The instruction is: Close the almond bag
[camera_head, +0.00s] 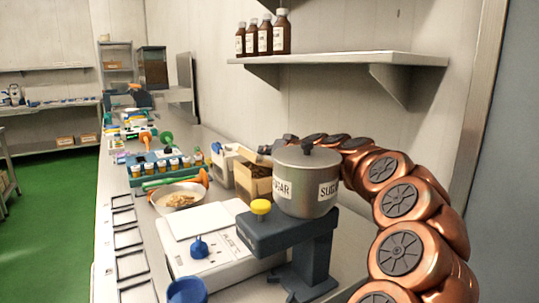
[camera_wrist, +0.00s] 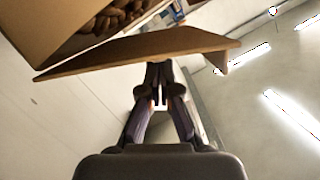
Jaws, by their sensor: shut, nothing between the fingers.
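The almond bag is a brown, box-like carton (camera_head: 252,184) standing behind the silver pot in the head view, its top open on dark contents. In the wrist view the bag (camera_wrist: 60,20) shows at the upper left, with brown almonds (camera_wrist: 112,18) inside. A wide brown flap (camera_wrist: 140,50) sticks out from its rim. My gripper (camera_wrist: 160,72) is shut and empty, its fingertips right at the flap's edge; I cannot tell whether they touch. In the head view my arm reaches behind the pot, which hides part of the bag and most of my gripper.
The silver pot (camera_head: 307,190) labelled SUGAR sits on a dark stand in front of the bag. A white container (camera_head: 222,165) stands left of the bag. A bowl (camera_head: 178,203), a white scale-like device (camera_head: 215,245) and a blue cup (camera_head: 187,291) crowd the counter. A shelf (camera_head: 340,61) with brown bottles hangs above.

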